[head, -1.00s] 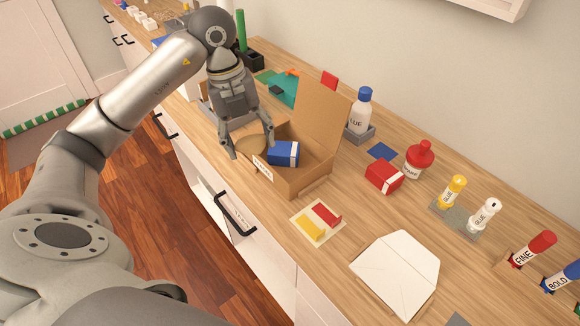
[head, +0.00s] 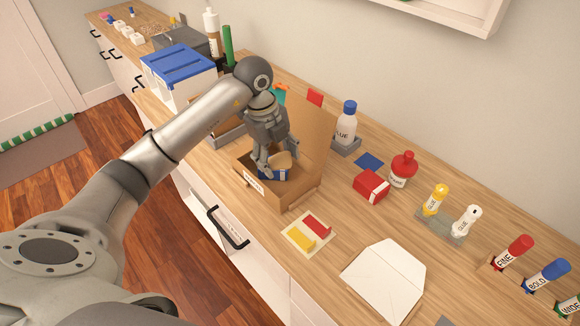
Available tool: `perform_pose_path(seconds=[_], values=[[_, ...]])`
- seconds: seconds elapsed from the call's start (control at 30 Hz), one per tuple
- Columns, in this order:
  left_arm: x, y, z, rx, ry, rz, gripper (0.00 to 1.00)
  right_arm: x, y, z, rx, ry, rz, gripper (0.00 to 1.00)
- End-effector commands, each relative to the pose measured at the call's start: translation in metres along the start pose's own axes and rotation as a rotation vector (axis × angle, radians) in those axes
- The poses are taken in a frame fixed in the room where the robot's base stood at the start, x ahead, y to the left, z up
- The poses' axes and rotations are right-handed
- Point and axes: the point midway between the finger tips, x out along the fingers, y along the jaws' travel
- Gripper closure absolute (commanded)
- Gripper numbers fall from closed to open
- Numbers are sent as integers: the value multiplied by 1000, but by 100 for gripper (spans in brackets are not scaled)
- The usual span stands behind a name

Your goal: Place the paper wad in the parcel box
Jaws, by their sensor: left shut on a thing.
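The parcel box (head: 268,199) is an open brown cardboard carton with a raised flap, standing near the front edge of the counter. A blue packet (head: 273,175) lies inside it, partly covered by my gripper. My left gripper (head: 274,166) points down into the mouth of the box. It is shut on the tan paper wad (head: 283,160), which is just above or against the blue packet; I cannot tell whether they touch. Part of the wad is hidden by the fingers. My right gripper is not in view.
A red packet (head: 371,186), a glue bottle (head: 346,126) and a red-capped bottle (head: 402,170) stand right of the box. A card with red and yellow pieces (head: 310,233) and a white envelope (head: 385,279) lie in front. A blue-lidded bin (head: 178,77) stands behind left.

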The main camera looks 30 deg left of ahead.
Motion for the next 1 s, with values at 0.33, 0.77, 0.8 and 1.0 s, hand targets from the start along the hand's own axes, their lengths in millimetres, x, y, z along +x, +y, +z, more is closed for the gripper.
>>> perform_pose_path(seconds=[0.33, 0.77, 0.8, 1.0], values=[[42, -24, -3, 0, 1, 1, 50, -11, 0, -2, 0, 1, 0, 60], [78, -23, -1, 2, 0, 0, 50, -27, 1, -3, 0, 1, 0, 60], [78, -23, -1, 2, 0, 0, 50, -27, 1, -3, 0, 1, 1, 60], [82, -22, 0, 1, 0, 1, 50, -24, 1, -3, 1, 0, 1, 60]])
